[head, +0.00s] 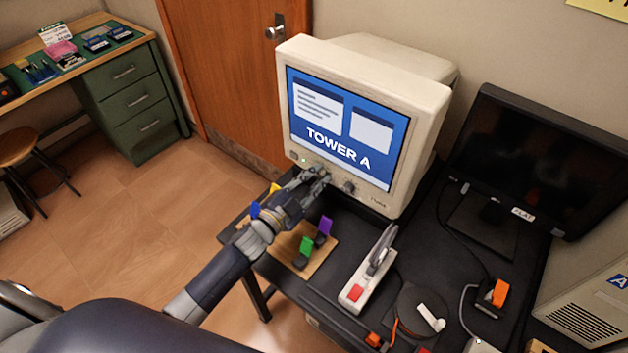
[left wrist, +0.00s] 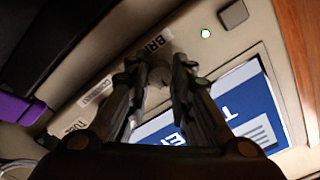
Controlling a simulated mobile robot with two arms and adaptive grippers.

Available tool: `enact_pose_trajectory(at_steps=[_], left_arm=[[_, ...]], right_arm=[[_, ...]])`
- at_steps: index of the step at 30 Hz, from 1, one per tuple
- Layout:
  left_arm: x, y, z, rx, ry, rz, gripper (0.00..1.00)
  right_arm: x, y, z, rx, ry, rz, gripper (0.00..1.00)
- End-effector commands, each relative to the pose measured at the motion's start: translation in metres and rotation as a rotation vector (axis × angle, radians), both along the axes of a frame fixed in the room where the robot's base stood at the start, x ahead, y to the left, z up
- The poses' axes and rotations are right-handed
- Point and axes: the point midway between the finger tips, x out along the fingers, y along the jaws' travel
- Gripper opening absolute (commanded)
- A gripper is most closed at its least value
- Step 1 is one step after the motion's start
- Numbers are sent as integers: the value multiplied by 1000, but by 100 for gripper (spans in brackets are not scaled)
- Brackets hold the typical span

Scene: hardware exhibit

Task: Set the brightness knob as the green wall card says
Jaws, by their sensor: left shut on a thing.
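The beige CRT monitor (head: 430,110) stands on the black table, its blue screen reading "TOWER A". My left gripper (head: 323,174) is at the panel below the screen. In the left wrist view its fingers (left wrist: 160,82) are shut on a small round brightness knob (left wrist: 160,72), beside a label starting "BRI". The fingers hide most of that knob, and its pointer setting cannot be read. A second dark knob (head: 348,187) sits to the right on the panel. No green wall card is visible; a yellow card (head: 600,7) is cut off at the top right. My right gripper is not in view.
A wooden board (head: 284,262) with green (head: 306,246) and purple (head: 324,227) pieces lies below my left arm. A lever switch (head: 368,270) and a dark flat monitor (head: 540,160) stand to the right. A square button (left wrist: 233,14) and lit green lamp (left wrist: 206,33) are near the gripper.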

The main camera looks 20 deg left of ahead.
Motion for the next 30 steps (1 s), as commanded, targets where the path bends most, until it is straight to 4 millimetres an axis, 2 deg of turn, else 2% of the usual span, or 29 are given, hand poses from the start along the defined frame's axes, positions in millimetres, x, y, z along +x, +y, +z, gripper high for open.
enact_pose_trajectory(at_steps=[15,30], left_arm=[[0,0,-2,428,-155,-1,0],[0,0,0,620,-224,-1,0]], right_arm=[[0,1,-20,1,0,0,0],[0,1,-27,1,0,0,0]])
